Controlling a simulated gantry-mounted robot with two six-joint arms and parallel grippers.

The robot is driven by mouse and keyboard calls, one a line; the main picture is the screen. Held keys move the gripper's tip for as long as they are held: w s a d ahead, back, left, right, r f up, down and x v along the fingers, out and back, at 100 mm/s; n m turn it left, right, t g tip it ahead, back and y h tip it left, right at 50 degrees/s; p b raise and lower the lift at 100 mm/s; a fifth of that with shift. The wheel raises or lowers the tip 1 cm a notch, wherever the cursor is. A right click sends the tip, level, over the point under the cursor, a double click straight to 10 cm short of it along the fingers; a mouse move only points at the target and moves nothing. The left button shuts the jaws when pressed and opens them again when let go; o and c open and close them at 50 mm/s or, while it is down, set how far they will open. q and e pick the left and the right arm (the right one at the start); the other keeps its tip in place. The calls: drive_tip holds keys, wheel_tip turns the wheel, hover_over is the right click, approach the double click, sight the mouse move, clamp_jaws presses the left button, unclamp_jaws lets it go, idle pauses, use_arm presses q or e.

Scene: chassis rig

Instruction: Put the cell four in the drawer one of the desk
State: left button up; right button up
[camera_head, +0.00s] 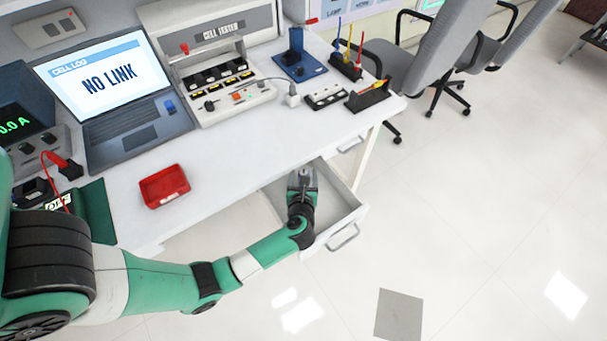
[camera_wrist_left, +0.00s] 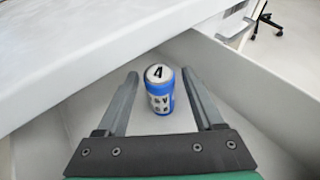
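Cell four (camera_wrist_left: 160,92) is a blue cylinder with a white top marked 4. In the left wrist view it stands upright on the floor of the open drawer (camera_head: 342,215). My left gripper (camera_head: 302,178) reaches down into this drawer, under the right part of the desk (camera_head: 240,150). In the left wrist view its two fingers (camera_wrist_left: 159,74) are spread on either side of the cell, with gaps visible on both sides. In the head view the arm and gripper hide the cell. My right gripper is not in view.
The drawer walls (camera_wrist_left: 255,105) and the desk edge (camera_wrist_left: 90,60) lie close around the left gripper. On the desk are a red tray (camera_head: 165,186), a laptop (camera_head: 125,115), a cell tester (camera_head: 222,85) and several small holders. Chairs stand at the back right.

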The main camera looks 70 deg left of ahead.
use_arm(q)
drive_tip(key=shift+s+d+r+p, duration=0.1)
drive_tip(key=shift+d+r+p, duration=0.05)
drive_tip(key=shift+r+p, duration=0.15)
drive_tip(key=p+v, duration=0.4)
drive_tip(key=v, duration=0.6)
drive_tip(key=shift+s+d+r, duration=0.1)
drive_tip(key=shift+d, duration=0.15)
drive_tip(key=shift+s+d+r, duration=0.1)
drive_tip(key=shift+s+d, duration=0.2)
drive_tip(key=shift+d, duration=0.15)
